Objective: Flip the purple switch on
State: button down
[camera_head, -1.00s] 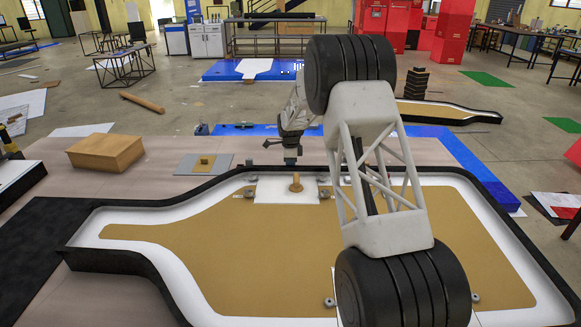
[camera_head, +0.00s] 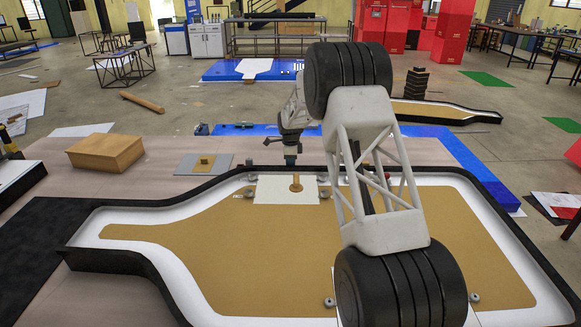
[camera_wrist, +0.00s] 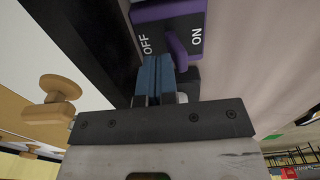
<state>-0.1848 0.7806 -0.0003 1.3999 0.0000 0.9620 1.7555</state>
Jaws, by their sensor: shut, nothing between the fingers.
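The purple switch (camera_wrist: 168,14) shows at the top of the wrist view, with white OFF and ON lettering. Its purple lever (camera_wrist: 178,50) stands out toward the camera between the two words; I cannot tell surely which side it is set to. My gripper (camera_wrist: 153,78) has its blue fingers shut together with nothing between them. The fingertips are close beside the lever on its OFF side; I cannot tell whether they touch. In the head view, my gripper (camera_head: 290,159) is low at the far wall of the tray, and I cannot make out the switch there.
A black-walled tray (camera_head: 107,256) with a tan floor fills the front. A wooden knob (camera_head: 296,184) stands on a white plate in it; a knob (camera_wrist: 50,96) also shows left in the wrist view. A cardboard-coloured box (camera_head: 106,153) and a grey plate with a wooden block (camera_head: 204,163) lie left.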

jog(key=shift+s+r, duration=0.1)
jog(key=shift+s, duration=0.1)
jog(key=shift+s, duration=0.4)
jog(key=shift+r, duration=0.1)
dwell(0.4)
notch_tip(320, 180, up, 7)
dwell(0.8)
dwell(0.4)
